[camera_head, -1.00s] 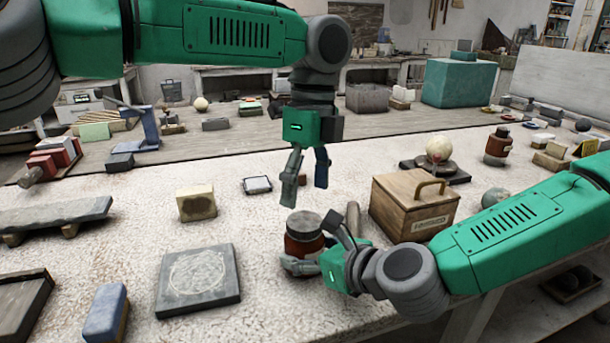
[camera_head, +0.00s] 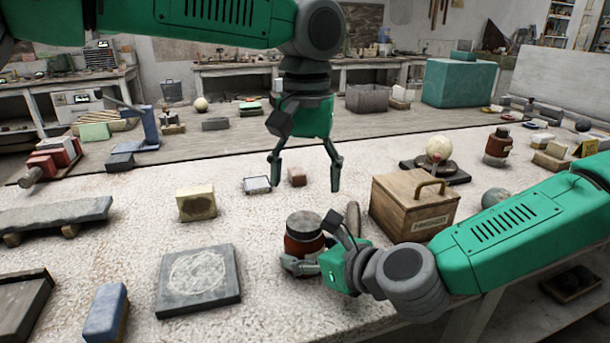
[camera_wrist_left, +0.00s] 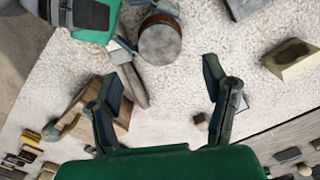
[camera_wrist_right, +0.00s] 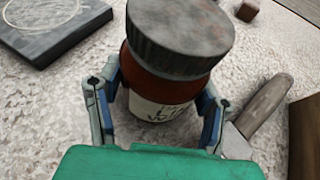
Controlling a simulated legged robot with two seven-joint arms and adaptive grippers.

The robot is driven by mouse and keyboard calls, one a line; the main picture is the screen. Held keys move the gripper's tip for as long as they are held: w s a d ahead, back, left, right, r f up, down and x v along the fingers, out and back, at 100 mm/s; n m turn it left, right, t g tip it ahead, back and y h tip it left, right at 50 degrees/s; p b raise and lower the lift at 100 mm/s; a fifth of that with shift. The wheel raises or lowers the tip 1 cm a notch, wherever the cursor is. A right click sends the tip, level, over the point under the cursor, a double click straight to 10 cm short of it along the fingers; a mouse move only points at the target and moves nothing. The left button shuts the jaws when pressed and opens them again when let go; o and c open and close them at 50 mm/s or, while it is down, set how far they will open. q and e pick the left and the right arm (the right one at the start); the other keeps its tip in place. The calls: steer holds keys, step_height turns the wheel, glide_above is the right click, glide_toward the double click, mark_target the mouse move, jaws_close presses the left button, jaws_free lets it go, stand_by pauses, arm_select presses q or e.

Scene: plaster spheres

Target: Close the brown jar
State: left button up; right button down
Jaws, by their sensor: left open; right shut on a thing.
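The brown jar (camera_head: 304,244) stands upright on the pale table, with a dark grey lid (camera_head: 304,225) on its top. In the right wrist view the lid (camera_wrist_right: 180,38) covers the jar's mouth; I cannot tell whether it is screwed tight. My right gripper (camera_wrist_right: 158,105) is shut on the jar's body (camera_wrist_right: 150,85), one finger on each side, below the lid. My left gripper (camera_head: 306,188) is open and empty, pointing down above and behind the jar. In the left wrist view the lid (camera_wrist_left: 160,40) lies beyond the fingers, seen from above.
A wooden box (camera_head: 413,207) with a handle stands right of the jar. A tool with a wooden grip (camera_wrist_right: 264,106) lies close beside the jar. A grey slab (camera_head: 198,280) and a yellowish block (camera_head: 196,202) lie to the left, with clear table between.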

mark_target(305, 220)
arm_select(q)
steer(key=shift+n, duration=0.6)
steer(key=shift+f, duration=4)
